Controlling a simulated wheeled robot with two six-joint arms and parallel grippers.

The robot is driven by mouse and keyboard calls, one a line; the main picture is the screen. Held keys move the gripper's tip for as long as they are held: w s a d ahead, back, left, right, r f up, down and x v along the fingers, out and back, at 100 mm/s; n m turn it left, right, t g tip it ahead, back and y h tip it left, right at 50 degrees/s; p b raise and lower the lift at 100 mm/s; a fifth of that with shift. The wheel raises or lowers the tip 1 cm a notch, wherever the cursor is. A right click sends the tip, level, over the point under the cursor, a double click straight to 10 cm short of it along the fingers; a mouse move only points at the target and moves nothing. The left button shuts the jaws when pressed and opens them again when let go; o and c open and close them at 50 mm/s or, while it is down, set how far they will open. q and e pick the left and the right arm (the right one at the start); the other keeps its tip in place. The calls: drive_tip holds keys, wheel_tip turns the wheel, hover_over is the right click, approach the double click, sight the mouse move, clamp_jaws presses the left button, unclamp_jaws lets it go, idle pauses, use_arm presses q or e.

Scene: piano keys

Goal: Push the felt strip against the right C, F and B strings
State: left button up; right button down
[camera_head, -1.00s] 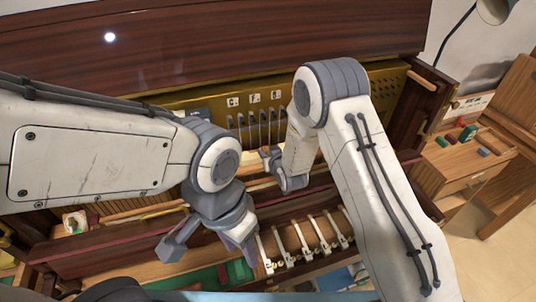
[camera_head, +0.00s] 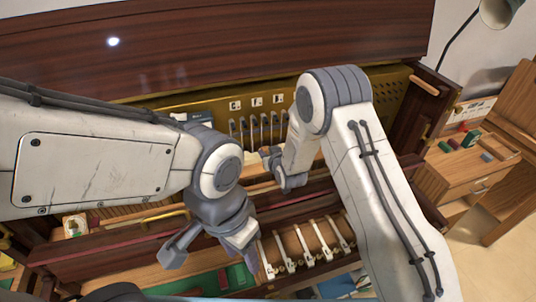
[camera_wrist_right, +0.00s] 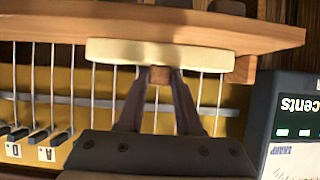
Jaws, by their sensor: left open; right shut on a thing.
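The cream felt strip (camera_wrist_right: 115,50) lies along a wooden bar in the right wrist view, crossing in front of several strings (camera_wrist_right: 93,105). I cannot tell whether it touches them. My right gripper (camera_wrist_right: 160,76) is shut on a small wooden tab below the strip. In the head view my right gripper (camera_head: 268,156) is at the strings, beneath the label plates C (camera_head: 235,105), F (camera_head: 257,101) and B (camera_head: 279,98); the strip is mostly hidden there. My left gripper (camera_head: 212,260) is open and empty, lower down, left of the white keys (camera_head: 295,250).
A dark tuner marked "cents" (camera_wrist_right: 298,115) stands right of the strings in the right wrist view. Dampers with letter tags (camera_wrist_right: 46,153) are at its left. A wooden side desk (camera_head: 470,165) with coloured blocks is at the right. My two arms fill much of the middle.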

drive_tip(key=shift+w+a, duration=0.15)
drive_tip(key=shift+w, duration=0.3)
drive_tip(key=c, duration=0.5)
unclamp_jaws()
drive_tip(key=shift+f+v, duration=0.2)
drive_tip(key=shift+v, duration=0.75)
drive_tip(key=shift+f+v, duration=0.15)
drive_tip(key=shift+v, duration=0.75)
drive_tip(key=s, duration=0.1)
drive_tip(key=s+d, duration=0.1)
drive_tip(key=s, duration=0.1)
drive_tip(key=s+r, duration=0.1)
drive_tip(key=shift+s+d+p, duration=0.25)
drive_tip(key=shift+s+p, duration=0.05)
